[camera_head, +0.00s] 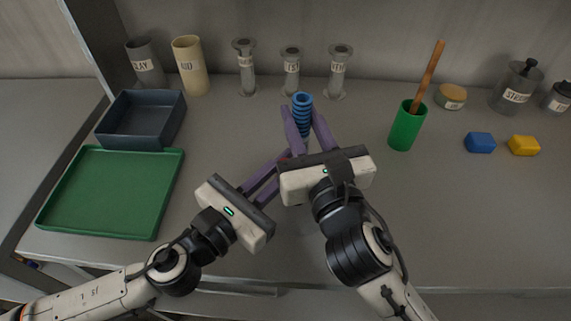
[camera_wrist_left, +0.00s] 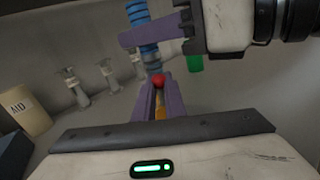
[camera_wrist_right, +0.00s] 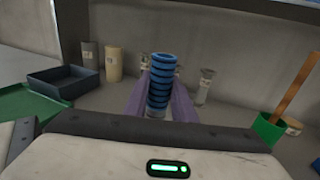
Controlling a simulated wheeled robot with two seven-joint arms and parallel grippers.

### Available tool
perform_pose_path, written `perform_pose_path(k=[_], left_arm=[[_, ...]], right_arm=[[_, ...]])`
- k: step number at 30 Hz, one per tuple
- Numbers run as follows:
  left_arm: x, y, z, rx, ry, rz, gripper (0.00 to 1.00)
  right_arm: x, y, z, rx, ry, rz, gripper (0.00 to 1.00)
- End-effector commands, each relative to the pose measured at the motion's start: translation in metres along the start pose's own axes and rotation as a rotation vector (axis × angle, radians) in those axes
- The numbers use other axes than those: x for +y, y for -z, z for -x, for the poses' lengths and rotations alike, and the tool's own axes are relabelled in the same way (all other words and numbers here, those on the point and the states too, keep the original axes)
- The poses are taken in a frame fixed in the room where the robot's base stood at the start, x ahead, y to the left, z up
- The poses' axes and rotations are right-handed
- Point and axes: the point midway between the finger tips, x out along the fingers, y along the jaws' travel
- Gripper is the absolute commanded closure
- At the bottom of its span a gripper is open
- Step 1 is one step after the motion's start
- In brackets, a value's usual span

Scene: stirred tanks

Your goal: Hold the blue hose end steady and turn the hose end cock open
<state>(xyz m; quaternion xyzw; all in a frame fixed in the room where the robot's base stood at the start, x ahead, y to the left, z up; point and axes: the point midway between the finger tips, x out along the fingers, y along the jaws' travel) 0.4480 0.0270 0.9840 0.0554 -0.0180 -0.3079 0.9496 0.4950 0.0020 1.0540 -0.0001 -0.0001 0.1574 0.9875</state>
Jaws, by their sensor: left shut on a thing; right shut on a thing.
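The blue ribbed hose end (camera_head: 302,101) stands upright in the middle of the bench. My right gripper (camera_head: 302,120) is shut on it, one purple finger on each side; the right wrist view shows the hose (camera_wrist_right: 161,82) between the fingers. My left gripper (camera_head: 286,158) is lower and to the left, its fingers closed at the cock below the hose. In the left wrist view a red knob (camera_wrist_left: 158,81) sits at the left fingertips, with a yellow-orange part (camera_wrist_left: 159,106) between the fingers. The cock's body is mostly hidden by my grippers, so its angle is unclear.
A green tray (camera_head: 60,190) and a dark blue bin (camera_head: 120,143) are at the left. Labelled containers line the back wall. A green cup (camera_head: 405,132) with a wooden stick, a blue block (camera_head: 480,143) and a yellow block (camera_head: 523,146) are at the right. The front right bench is clear.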

Motion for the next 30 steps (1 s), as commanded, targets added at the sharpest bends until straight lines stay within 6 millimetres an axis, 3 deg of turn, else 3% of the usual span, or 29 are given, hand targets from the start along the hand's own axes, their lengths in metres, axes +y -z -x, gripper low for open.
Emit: perform_pose_path(k=[5,13,14,17,26,30], left_arm=[[0.005,0.001,0.0,0.001,-0.001,0.126,1.0],[0.006,0.001,0.0,0.001,-0.001,0.135,1.0],[0.006,0.001,0.0,0.001,-0.001,0.135,0.85],[0.006,0.001,0.0,0.001,-0.001,0.134,0.7],[0.006,0.001,0.001,0.001,-0.001,0.132,0.7],[0.006,0.002,0.013,0.004,-0.002,0.132,0.7]], right_arm=[[-0.001,0.001,0.0,0.001,0.001,0.0,1.0],[-0.001,0.001,0.0,0.001,0.002,0.0,1.0],[-0.001,0.001,0.0,0.001,0.002,0.0,1.0],[-0.001,0.001,0.0,0.001,0.002,0.0,1.0],[-0.001,0.001,0.0,0.001,0.001,0.0,1.0],[-0.001,0.001,0.0,0.001,0.001,0.001,1.0]])
